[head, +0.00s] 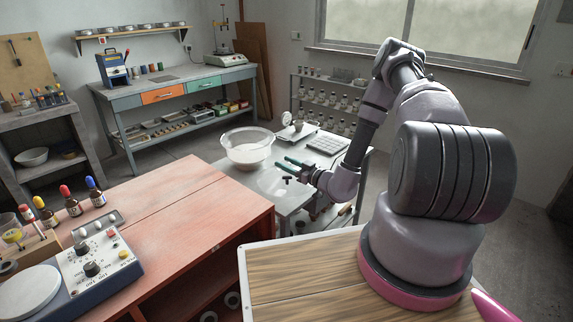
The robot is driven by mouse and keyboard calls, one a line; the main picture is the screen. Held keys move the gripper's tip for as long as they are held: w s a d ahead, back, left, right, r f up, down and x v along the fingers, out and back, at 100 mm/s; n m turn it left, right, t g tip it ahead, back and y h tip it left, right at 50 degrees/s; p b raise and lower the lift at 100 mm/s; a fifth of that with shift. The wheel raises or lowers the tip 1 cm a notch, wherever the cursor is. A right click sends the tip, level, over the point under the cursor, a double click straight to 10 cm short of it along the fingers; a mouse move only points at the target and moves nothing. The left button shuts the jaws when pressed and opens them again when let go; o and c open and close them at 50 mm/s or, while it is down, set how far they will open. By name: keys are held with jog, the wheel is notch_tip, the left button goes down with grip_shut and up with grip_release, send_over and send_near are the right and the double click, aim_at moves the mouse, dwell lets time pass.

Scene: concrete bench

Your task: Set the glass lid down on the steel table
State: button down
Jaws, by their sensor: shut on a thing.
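The glass lid (270,183) is clear and hard to make out; it shows as a faint pale disc with a dark knob near its right side. My gripper (288,167), with teal fingers, is shut on the lid. The lid appears at or just above the steel table (289,150), over its near left part; I cannot tell whether it touches. The exact grip is too small to see, and my arm covers the table's right part.
A clear bowl (248,147) with pale contents stands on the table behind the lid. A small scale (297,130) and a grey gridded tray (325,144) stand at the back. A red bench (165,215) lies close at the left front.

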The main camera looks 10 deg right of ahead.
jog(key=shift+f, duration=0.15)
jog(key=shift+f, duration=0.35)
jog(key=shift+f, duration=0.1)
jog(key=shift+c, duration=1.8)
grip_release()
